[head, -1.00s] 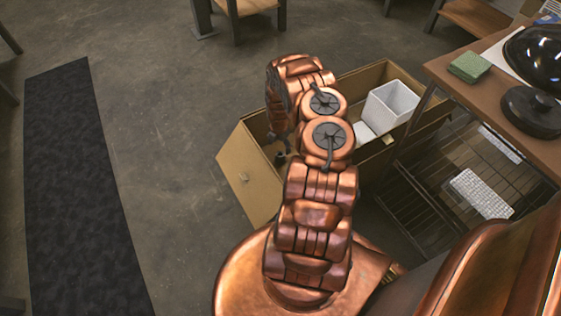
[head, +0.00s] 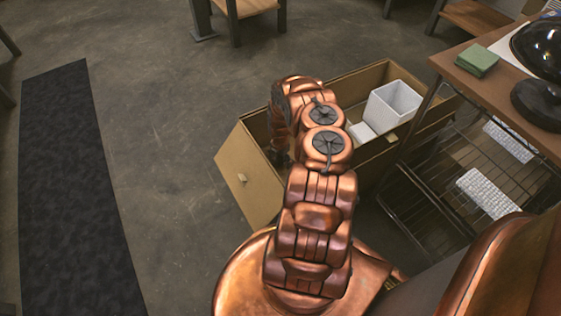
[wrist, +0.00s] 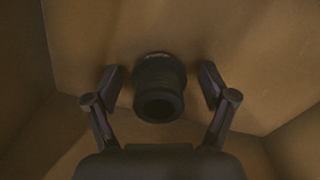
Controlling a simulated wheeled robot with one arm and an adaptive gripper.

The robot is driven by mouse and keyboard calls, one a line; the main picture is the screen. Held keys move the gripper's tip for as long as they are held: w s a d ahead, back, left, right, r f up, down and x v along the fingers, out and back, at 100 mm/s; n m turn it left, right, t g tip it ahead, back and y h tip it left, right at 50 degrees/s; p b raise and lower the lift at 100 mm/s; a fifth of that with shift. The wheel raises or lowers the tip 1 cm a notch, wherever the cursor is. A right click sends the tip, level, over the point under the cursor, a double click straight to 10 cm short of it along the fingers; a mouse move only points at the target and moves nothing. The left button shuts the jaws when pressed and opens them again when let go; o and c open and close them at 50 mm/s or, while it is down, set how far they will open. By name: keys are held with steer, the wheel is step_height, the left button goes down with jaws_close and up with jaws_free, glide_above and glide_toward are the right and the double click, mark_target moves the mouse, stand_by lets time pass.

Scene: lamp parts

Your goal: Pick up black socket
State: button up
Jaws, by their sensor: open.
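The black socket (wrist: 159,88) shows in the wrist view as a short dark cylinder with a round open end facing the camera. It rests on the brown floor of a box. My gripper (wrist: 161,88) is open, with one finger on each side of the socket and a small gap on both sides. In the head view my arm reaches down into the open cardboard-coloured box (head: 240,172); my arm hides most of the gripper and the socket there.
A white bin (head: 394,104) and a small white block (head: 361,132) sit in the box's right part. A wooden table (head: 487,84) with a green sponge (head: 477,60) and a black lamp base (head: 540,104) stands at the right. A wire rack with white keyboards (head: 488,193) is below it.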

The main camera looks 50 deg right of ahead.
steer(key=c, duration=1.3)
